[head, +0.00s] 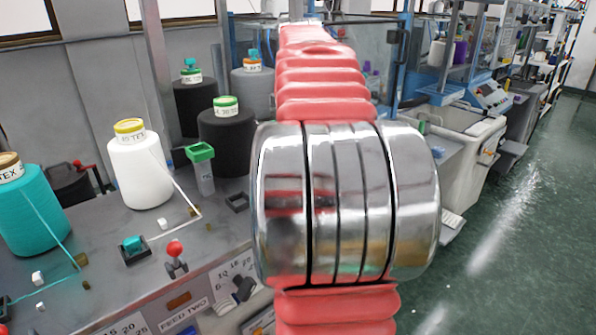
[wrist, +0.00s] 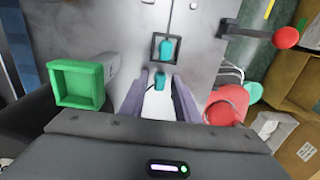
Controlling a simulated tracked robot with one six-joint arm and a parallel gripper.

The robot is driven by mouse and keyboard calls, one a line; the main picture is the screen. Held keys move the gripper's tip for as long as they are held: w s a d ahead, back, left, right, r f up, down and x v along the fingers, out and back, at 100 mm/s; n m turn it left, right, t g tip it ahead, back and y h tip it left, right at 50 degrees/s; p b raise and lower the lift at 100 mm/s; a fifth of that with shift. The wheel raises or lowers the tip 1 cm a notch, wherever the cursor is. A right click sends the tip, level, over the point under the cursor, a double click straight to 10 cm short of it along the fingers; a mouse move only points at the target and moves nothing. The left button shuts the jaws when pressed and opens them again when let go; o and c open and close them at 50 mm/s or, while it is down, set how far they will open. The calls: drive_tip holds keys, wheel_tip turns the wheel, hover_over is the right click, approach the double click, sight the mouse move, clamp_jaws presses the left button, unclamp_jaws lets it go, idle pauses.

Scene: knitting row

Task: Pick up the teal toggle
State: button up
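In the wrist view a teal toggle (wrist: 166,49) sits in a square black frame on a grey surface, just beyond my fingertips. A second small teal piece (wrist: 159,81) shows between my fingers, above a white area; I cannot tell how high it is. My gripper (wrist: 160,77) is open, with a gap visible on both sides of that piece. In the head view a teal toggle (head: 133,243) stands on a black base on the grey bench. I cannot tell whether it is the one in the wrist view. My gripper is hidden in the head view behind my arm.
A green square-rimmed cup (wrist: 80,83) is left of my fingers, a red round object (wrist: 225,105) right. A red-knobbed lever (wrist: 286,38) is at upper right. The bench (head: 110,285) also holds a white cone (head: 140,170), a teal cone (head: 38,215) and a red-knobbed switch (head: 175,250).

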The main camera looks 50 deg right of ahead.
drive_tip(key=c, duration=0.6)
clamp_jaws()
drive_tip(key=shift+r, duration=0.1)
wheel_tip(320, 180, up, 10)
idle(0.4)
idle(1.0)
